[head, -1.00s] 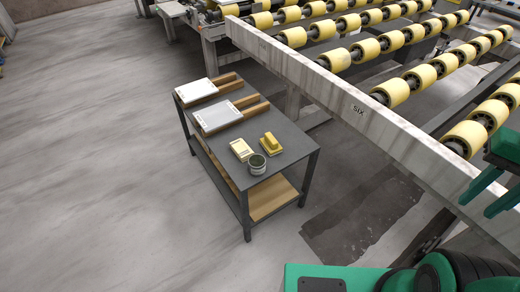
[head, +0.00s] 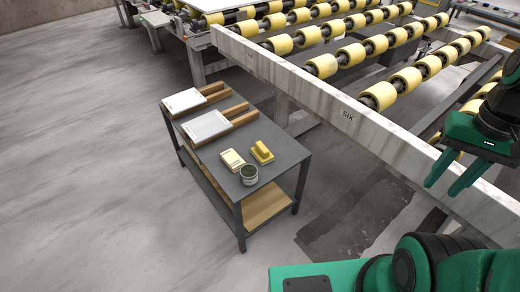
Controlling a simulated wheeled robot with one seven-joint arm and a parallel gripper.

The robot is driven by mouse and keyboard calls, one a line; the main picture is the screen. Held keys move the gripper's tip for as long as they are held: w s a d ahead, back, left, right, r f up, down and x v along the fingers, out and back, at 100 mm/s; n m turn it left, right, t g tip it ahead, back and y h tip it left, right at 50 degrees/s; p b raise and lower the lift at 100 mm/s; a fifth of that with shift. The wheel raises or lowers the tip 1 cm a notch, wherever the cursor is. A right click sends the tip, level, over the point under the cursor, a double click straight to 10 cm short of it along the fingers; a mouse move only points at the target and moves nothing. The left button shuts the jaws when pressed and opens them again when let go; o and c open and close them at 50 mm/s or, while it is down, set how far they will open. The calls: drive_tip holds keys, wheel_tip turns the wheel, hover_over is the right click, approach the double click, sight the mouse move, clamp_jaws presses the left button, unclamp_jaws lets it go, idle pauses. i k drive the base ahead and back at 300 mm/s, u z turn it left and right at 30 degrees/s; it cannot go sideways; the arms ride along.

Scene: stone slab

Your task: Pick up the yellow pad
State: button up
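A yellow pad with a raised handle (head: 262,152) lies on the right part of a small dark grey table (head: 283,160). A flatter pale yellow block (head: 232,160) lies just left of it, and I cannot tell for sure which of the two is called the pad. My gripper (head: 460,182) is at the right edge of the head view, its two green fingers apart with nothing seen between them. It is well to the right of the table and apart from both yellow things.
A small round tin (head: 248,175) stands at the table's front, close to both yellow things. Two white slabs on wooden pieces, one nearer (head: 206,127) and one farther (head: 184,102), fill the left part. A long beam (head: 345,120) with a yellow roller conveyor runs behind the table.

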sight(263, 156)
drive_tip(key=i, duration=0.85)
